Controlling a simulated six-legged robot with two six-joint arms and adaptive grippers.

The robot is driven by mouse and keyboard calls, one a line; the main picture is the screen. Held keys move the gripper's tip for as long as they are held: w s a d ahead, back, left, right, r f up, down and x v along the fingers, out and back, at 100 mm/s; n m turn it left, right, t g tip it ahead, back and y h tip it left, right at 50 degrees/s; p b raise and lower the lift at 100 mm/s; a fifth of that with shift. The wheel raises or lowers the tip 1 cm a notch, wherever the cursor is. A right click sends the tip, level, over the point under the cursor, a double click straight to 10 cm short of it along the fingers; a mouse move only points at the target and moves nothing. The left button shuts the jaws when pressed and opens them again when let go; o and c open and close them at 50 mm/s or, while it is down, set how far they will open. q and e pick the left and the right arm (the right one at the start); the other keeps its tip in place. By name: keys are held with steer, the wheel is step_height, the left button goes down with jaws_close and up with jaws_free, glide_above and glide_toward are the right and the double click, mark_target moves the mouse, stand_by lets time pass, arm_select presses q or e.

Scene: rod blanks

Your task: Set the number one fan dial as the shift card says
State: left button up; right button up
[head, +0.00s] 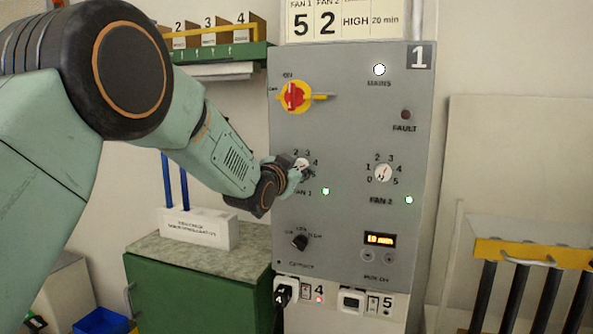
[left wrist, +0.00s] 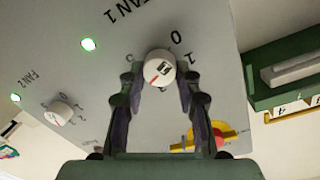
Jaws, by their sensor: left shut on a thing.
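The control panel (head: 345,225) is grey and marked 1. The shift card (head: 330,22) above it reads FAN 1 5, FAN 2 2, HIGH, 20 min. The FAN 1 dial (head: 301,163) is white and partly hidden by my left gripper (head: 298,174) in the head view. In the left wrist view the left gripper's fingers (left wrist: 158,82) are shut on this dial (left wrist: 160,66), one on each side. My right gripper is out of view.
The FAN 2 dial (head: 383,173) is to the right of FAN 1. The red and yellow main switch (head: 296,96) is above, and a black selector knob (head: 300,242) and lit timer display (head: 380,240) are below. A green cabinet (head: 195,290) stands at lower left.

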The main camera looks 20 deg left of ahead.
arm_select(q)
steer(key=m+b, duration=0.1)
steer(key=m, duration=0.5)
steer(key=shift+d+r+y+b, duration=0.1)
steer(key=shift+y+b, duration=0.2)
steer(key=m+b, duration=0.1)
steer(key=m, duration=0.3)
steer(key=shift+r+m+y, duration=0.1)
steer(key=shift+m+y, duration=0.2)
steer(key=shift+m, duration=0.1)
steer(key=o, duration=0.7)
steer(key=shift+r, duration=0.1)
steer(key=o, duration=0.4)
steer(key=shift+w+f, duration=0.2)
steer(key=shift+f, duration=0.05)
steer(key=shift+o, duration=0.3)
steer(key=shift+s, duration=0.1)
steer(key=shift+s, duration=0.1)
steer(key=s, duration=1.2)
steer(key=shift+r, duration=0.35)
steer(key=shift+w, duration=0.15)
